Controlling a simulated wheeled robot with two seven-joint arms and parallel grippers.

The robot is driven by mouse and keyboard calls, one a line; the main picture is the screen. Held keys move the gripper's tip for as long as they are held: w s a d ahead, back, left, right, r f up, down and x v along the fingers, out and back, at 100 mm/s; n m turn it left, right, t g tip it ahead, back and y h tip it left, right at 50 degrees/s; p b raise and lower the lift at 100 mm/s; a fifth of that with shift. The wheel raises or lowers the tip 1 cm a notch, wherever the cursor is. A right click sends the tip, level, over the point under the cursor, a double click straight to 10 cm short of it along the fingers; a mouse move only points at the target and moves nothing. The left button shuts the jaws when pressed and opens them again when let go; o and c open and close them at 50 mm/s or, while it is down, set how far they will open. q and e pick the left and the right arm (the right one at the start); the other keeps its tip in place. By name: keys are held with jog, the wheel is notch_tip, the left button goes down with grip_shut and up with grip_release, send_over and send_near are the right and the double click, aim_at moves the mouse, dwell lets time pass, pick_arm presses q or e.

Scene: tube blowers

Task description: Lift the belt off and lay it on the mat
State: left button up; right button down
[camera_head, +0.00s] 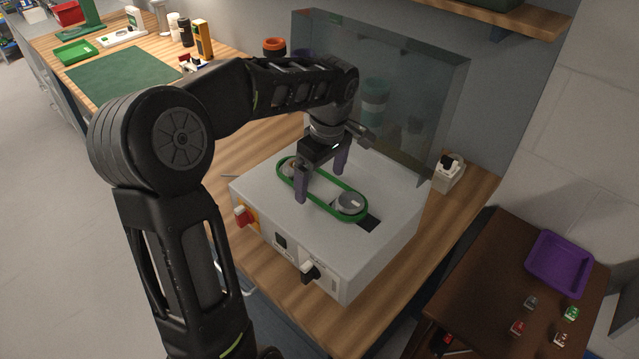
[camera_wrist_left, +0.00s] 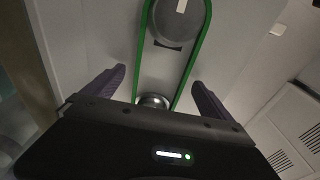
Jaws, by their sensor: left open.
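The green belt (camera_head: 322,205) loops around two pulleys on top of a light grey machine box (camera_head: 315,250). The near pulley (camera_head: 348,203) is large and grey; the other, smaller one is partly hidden by my gripper. My left gripper (camera_head: 322,178) is open above the belt, its purple fingers on either side of it. In the left wrist view the belt (camera_wrist_left: 194,57) runs between the spread fingers (camera_wrist_left: 160,88), with the small pulley (camera_wrist_left: 153,101) near the gripper body. I cannot tell whether the fingers touch the box. The green mat (camera_head: 125,80) lies on the bench at the back left.
A clear upright panel (camera_head: 400,95) stands behind the box. A red knob (camera_head: 242,215) and a black switch (camera_head: 309,271) stick out of its front. Bottles, a yellow device (camera_head: 203,40) and a green tray (camera_head: 76,52) stand around the mat. A purple tray (camera_head: 559,264) is at the right.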

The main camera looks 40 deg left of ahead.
pick_arm(q)
jog(key=shift+c, duration=0.3)
jog(key=c, duration=1.4)
jog(key=shift+r, duration=0.15)
jog(key=shift+r, duration=0.3)
notch_tip(320, 180, up, 4)
jog(key=shift+r+b, duration=0.1)
jog(key=shift+b, duration=0.35)
notch_tip(320, 180, up, 5)
jog(key=p, duration=0.3)
